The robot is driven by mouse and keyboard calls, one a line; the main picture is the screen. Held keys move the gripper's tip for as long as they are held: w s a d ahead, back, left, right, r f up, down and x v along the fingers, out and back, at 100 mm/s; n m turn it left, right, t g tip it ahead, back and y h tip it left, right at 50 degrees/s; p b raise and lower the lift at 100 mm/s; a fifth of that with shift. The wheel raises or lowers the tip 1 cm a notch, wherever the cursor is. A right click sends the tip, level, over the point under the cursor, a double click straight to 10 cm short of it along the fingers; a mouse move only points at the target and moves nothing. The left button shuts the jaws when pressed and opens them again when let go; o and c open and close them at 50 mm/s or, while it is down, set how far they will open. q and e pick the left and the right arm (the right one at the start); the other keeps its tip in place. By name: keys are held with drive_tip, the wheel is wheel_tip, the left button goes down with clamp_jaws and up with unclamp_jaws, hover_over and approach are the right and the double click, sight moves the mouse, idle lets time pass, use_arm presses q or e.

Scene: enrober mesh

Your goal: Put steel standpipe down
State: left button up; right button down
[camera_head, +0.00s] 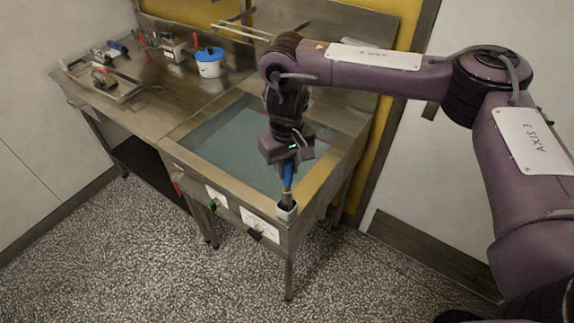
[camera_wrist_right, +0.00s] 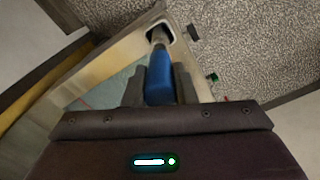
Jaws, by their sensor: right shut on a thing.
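The steel standpipe (camera_head: 287,174) has a blue sleeve and hangs upright below my right gripper (camera_head: 287,160), over the front right corner of the sink bench. In the right wrist view my right gripper (camera_wrist_right: 159,85) is shut on the blue sleeve of the standpipe (camera_wrist_right: 158,75), one finger on each side. The grey lower end of the pipe meets a small pale-rimmed holder with a dark opening (camera_head: 287,212); this holder also shows in the right wrist view (camera_wrist_right: 168,29). I cannot tell how deep the pipe sits in it. My left gripper is out of view.
The steel bench has a basin of blue-grey liquid (camera_head: 235,140) behind the holder. A white tub with a blue lid (camera_head: 209,63), a tray with tools (camera_head: 103,76) and small items stand at the back left. Knobs and labels line the front panel (camera_head: 232,208). The speckled floor is clear.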

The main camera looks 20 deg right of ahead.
drive_tip(key=shift+f, duration=0.15)
drive_tip(key=c, duration=1.2)
unclamp_jaws()
wheel_tip(320, 180, up, 12)
drive_tip(key=shift+r+b, duration=0.2)
drive_tip(key=shift+b, duration=0.25)
